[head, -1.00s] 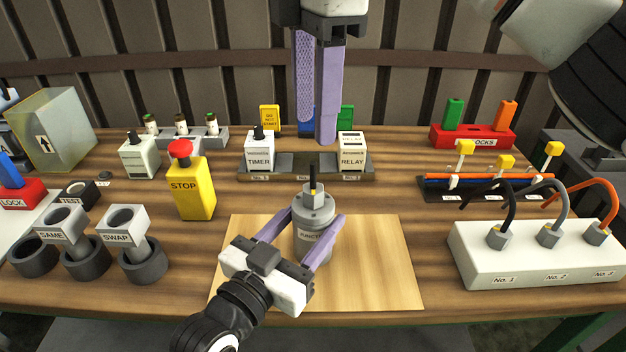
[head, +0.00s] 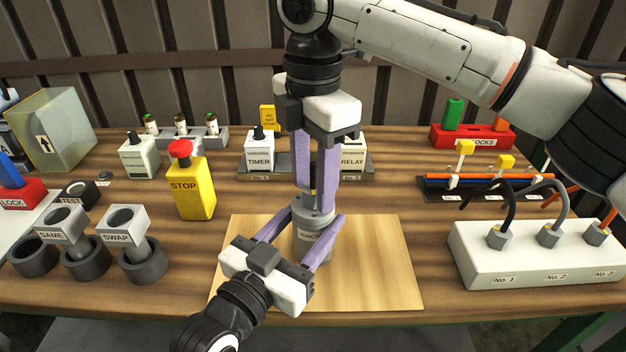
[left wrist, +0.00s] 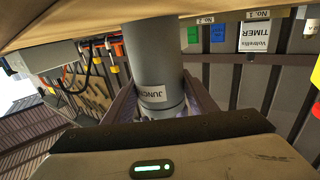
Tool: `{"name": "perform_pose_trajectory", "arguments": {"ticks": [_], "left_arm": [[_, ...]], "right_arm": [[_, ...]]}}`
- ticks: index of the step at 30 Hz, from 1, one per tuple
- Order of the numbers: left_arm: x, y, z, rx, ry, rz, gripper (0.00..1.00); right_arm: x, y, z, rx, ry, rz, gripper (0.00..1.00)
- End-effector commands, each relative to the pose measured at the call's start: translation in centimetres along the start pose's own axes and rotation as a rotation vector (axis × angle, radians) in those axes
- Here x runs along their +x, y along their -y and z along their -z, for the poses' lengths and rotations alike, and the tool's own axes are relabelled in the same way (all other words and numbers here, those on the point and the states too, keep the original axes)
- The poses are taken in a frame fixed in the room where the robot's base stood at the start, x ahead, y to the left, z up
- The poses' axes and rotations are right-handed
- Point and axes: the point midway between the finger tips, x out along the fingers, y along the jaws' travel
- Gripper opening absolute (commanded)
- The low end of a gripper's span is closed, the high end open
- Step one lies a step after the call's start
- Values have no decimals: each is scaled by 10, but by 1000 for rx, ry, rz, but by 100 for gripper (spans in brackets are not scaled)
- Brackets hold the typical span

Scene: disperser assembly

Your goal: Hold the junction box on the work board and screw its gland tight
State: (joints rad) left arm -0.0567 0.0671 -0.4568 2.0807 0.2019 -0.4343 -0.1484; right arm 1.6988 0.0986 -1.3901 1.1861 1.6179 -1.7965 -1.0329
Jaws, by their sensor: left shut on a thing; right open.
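The junction box (head: 306,238) is a grey cylinder with a label, standing upright on the pale work board (head: 375,265). My left gripper (head: 303,236) is shut on its sides from the front. In the left wrist view the junction box (left wrist: 158,70) sits between the left fingers. The gland on top is mostly hidden by my right gripper (head: 317,192), which points straight down over the box. Its two purple fingers are apart, with the tips around the top part. Whether they touch the gland cannot be told.
The yellow STOP box (head: 192,190) stands left of the board. A white block with cables (head: 535,255) stands on the right. TIMER (head: 259,150) and RELAY (head: 353,152) modules stand behind. The board's right side is clear.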

Motion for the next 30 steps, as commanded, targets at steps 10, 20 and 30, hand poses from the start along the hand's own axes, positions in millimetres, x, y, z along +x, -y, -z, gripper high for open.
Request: {"name": "perform_pose_trajectory", "arguments": {"ticks": [10, 20, 30], "left_arm": [[0, 0, 0, 0, 0, 0, 14], [0, 0, 0, 0, 0, 0, 14], [0, 0, 0, 0, 0, 0, 14]], "right_arm": [[4, 0, 0, 1, 0, 0, 40], [3, 0, 0, 2, 0, 0, 2], [3, 0, 1, 99, -1, 0, 2]]}}
